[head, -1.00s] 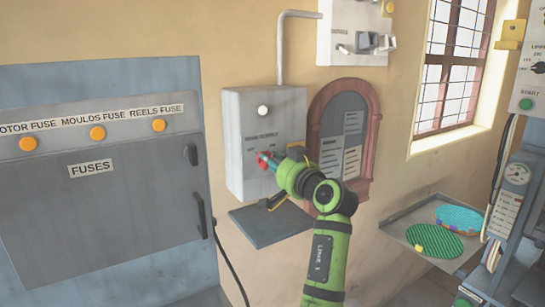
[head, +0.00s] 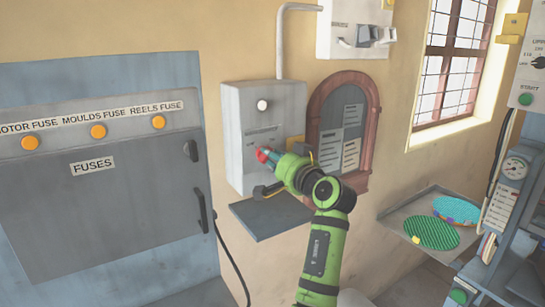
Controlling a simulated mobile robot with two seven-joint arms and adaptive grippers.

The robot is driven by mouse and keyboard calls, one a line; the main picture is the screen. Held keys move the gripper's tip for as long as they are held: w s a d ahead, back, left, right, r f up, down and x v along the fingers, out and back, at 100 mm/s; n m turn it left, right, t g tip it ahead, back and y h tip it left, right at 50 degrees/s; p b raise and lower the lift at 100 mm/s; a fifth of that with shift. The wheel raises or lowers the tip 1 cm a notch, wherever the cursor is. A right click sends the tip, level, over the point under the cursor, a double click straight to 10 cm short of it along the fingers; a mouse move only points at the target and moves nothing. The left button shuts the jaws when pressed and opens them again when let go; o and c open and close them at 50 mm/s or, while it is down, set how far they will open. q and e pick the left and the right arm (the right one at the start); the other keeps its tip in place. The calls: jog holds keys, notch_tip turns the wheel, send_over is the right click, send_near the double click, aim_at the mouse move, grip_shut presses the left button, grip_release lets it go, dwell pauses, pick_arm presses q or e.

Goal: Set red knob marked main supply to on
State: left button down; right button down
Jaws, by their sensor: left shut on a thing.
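The red knob (head: 263,154) sits on the front of the grey main supply box (head: 236,110) on the wall. Its label above is partly legible. My left gripper (head: 271,160), at the end of the green arm, is shut on the red knob, with its fingers covering part of it. The knob's exact setting is hard to read behind the fingers. A white round lamp (head: 262,105) is on the box above the knob. My right gripper is not in view.
A small grey shelf (head: 262,221) juts out below the box. The grey fuse cabinet (head: 110,210) stands at left. An arched notice board (head: 333,105) hangs right of the box. A tray (head: 397,220) with round plates is at lower right.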

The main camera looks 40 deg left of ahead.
pick_arm(q)
jog(key=c, duration=1.1)
grip_release()
jog(key=shift+d, duration=0.1)
jog(key=v, duration=1.2)
jog(key=shift+r, duration=0.1)
